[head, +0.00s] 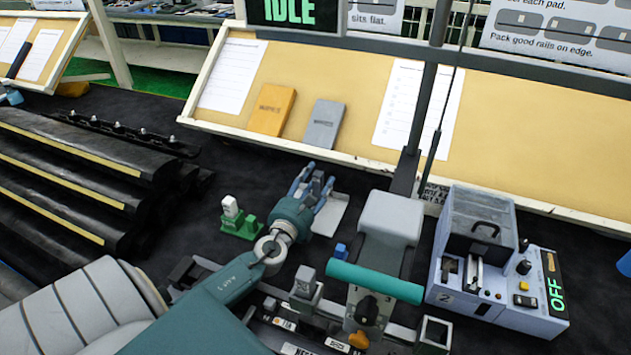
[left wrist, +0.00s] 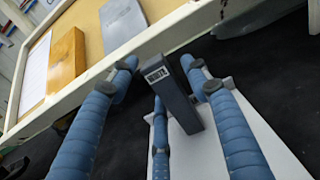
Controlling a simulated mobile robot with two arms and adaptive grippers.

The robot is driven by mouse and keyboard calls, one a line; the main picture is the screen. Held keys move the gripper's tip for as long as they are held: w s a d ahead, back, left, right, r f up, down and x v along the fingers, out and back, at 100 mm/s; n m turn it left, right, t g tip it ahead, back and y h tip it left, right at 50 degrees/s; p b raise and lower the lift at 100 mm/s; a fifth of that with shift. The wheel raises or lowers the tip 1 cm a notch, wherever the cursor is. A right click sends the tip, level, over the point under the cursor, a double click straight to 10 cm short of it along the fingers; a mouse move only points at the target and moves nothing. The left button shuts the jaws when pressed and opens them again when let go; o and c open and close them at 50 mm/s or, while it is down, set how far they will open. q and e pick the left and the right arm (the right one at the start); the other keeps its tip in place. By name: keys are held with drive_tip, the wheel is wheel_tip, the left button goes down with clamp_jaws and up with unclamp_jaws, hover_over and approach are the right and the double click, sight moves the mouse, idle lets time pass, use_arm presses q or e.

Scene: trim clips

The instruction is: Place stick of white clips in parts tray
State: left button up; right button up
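My left gripper (head: 318,186), with blue segmented fingers, is above the pale tray (head: 332,215) near the middle of the bench. A dark grey stick (left wrist: 178,92) with a "WHITE" label on its end stands tilted among the fingers in the left wrist view, over the pale tray (left wrist: 255,140). The fingers are nearly straight and spread, with a gap between the left finger and the stick. Whether the stick rests on the tray is hard to tell. The fingers mostly hide it in the head view. My right gripper is out of view.
A green stand (head: 240,226) with a pale block is left of the gripper. A press with a teal bar (head: 375,282) and a device reading "OFF" (head: 500,265) stand to the right. Black rails (head: 75,180) lie at left. A slanted board (head: 340,95) edges the back.

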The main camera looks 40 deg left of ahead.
use_arm(q)
drive_tip(key=shift+r, duration=0.15)
drive_tip(key=b+v, duration=0.1)
drive_tip(key=v, duration=0.6)
drive_tip(key=shift+s+d, duration=0.1)
drive_tip(key=shift+s, duration=0.15)
